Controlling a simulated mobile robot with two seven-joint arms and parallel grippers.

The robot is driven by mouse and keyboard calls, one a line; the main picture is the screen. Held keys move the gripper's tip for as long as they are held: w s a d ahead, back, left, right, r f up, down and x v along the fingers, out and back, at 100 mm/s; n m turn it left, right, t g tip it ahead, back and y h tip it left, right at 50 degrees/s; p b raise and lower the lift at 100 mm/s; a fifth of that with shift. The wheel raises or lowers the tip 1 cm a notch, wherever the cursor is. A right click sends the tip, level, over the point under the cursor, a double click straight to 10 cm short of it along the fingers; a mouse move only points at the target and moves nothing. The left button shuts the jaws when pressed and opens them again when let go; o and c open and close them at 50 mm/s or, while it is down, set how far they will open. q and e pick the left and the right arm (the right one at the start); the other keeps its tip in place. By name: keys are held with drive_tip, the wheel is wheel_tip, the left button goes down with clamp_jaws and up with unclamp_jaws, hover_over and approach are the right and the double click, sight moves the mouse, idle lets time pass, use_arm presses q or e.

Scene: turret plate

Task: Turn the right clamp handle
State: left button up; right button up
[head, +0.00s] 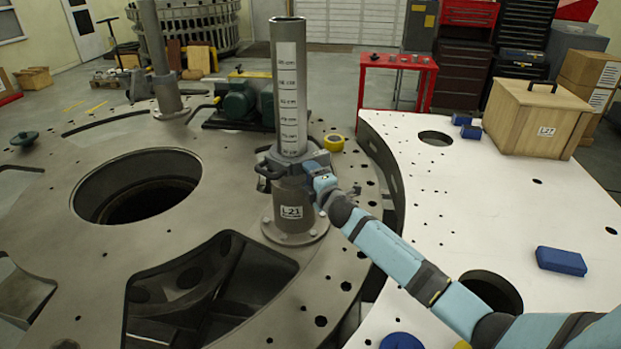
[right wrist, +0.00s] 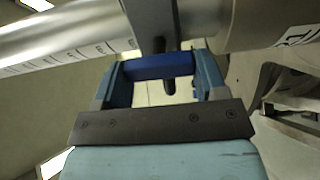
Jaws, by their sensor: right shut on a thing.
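A grey metal post (head: 289,85) with a marked scale stands in a cylindrical base labelled L-21 (head: 291,210) on the turret plate (head: 60,215). A grey clamp (head: 290,163) goes around the post above the base. Its left handle (head: 268,172) is a dark loop on the left side. My right gripper (head: 323,186) is at the clamp's right side and hides most of the right handle. In the right wrist view, my right gripper (right wrist: 160,75) is shut on the right clamp handle, a blue bar (right wrist: 158,66) across the fingers below a grey bracket (right wrist: 153,22). My left gripper is not in view.
The plate has a large round hole (head: 138,188) and a wide cutout (head: 210,290). A yellow tape roll (head: 334,142) lies behind the clamp. A green motor (head: 240,100) stands further back. The white table (head: 480,215) at right holds a wooden box (head: 535,115) and blue blocks (head: 561,261).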

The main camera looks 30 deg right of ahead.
idle(0.4)
drive_tip(key=o, duration=0.9)
drive_tip(key=shift+o, duration=0.2)
drive_tip(key=shift+s, duration=0.1)
drive_tip(key=s+b, duration=0.2)
drive_tip(key=s, duration=1.1)
drive_tip(key=shift+s+d+b, duration=0.15)
drive_tip(key=shift+s+b, duration=0.15)
